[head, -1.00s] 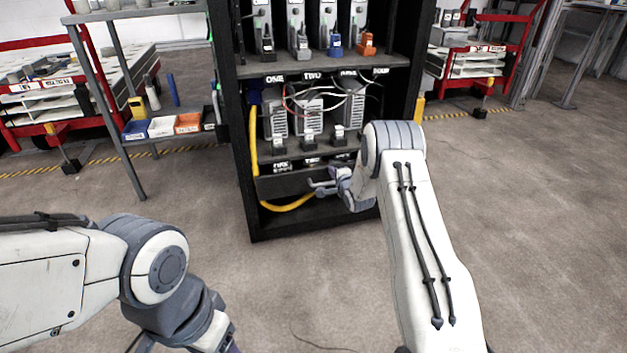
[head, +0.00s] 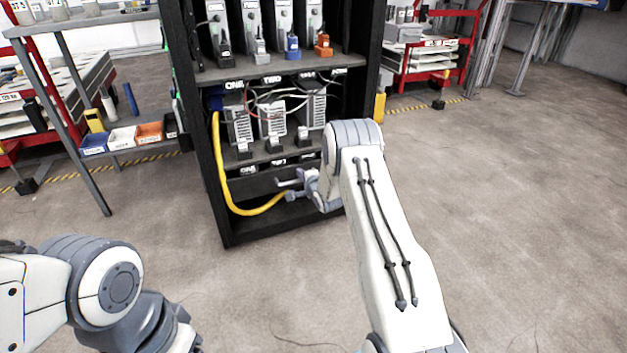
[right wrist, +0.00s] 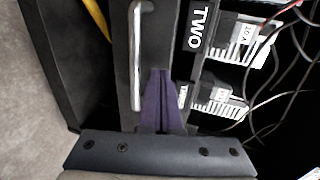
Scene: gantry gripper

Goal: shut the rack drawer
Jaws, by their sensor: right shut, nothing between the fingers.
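The rack drawer (head: 252,186) is a dark flat front low in the black rack, under the shelf with the number labels. In the right wrist view the drawer front (right wrist: 124,88) shows a long silver handle (right wrist: 138,60). My right gripper (head: 288,189) is at the right part of the drawer front. In the right wrist view its purple fingers (right wrist: 160,78) are shut together and empty, beside the handle and over the dark front. I cannot tell whether they touch it, or how far out the drawer is. My left gripper is out of view; only the left arm shows.
A yellow cable (head: 221,165) hangs down the rack's left side and loops below the drawer. Grey units with loose wires (head: 271,119) stand on the shelf above. A shelf stand with colored bins (head: 122,138) is left of the rack. Floor to the right is clear.

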